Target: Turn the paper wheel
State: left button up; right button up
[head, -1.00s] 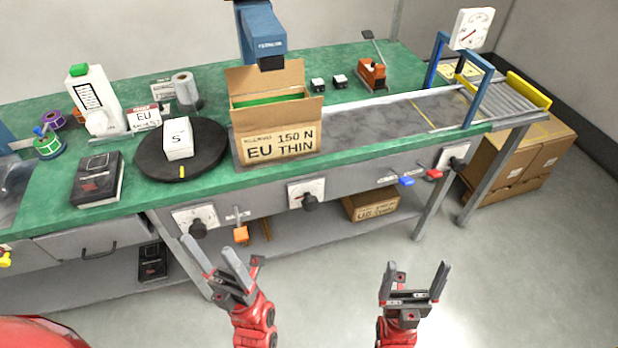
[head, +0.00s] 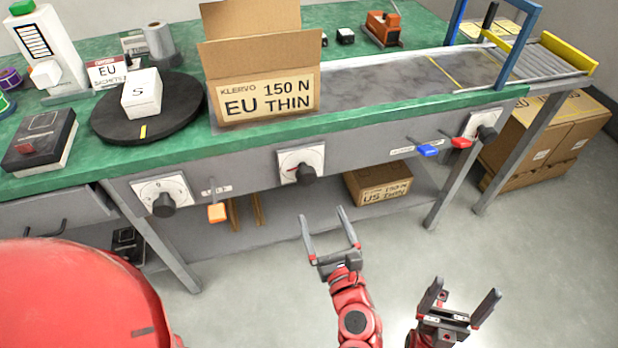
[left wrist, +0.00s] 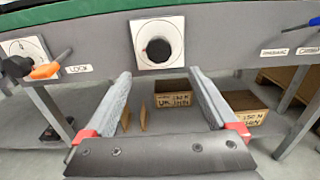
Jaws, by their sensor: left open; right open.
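Three knobs on white square plates are on the bench's front panel: a left knob (head: 163,204), a middle knob (head: 304,173) and a right knob (head: 486,133). I cannot read which one is the paper wheel. My left gripper (head: 325,222) is open and empty, below and in front of the middle knob, not touching it. In the left wrist view the middle knob (left wrist: 158,51) shows just beyond and between the open fingertips (left wrist: 160,76). My right gripper (head: 466,291) is open and empty over the floor at the lower right.
An orange lever (head: 217,212), a blue lever (head: 428,150) and a red lever (head: 461,142) stick out of the panel. The EU THIN carton (head: 262,70) and a black turntable (head: 120,125) with a white box (head: 142,94) stand on top. Another carton (head: 378,183) sits underneath.

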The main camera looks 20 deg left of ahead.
aim_at(308, 181)
pick_arm(q)
jog(key=x, duration=1.2)
jog(key=shift+w+a, duration=0.25)
jog(key=shift+a, duration=0.05)
jog(key=c, duration=1.4)
jog(key=shift+o, duration=0.2)
jog(key=shift+p, duration=0.3)
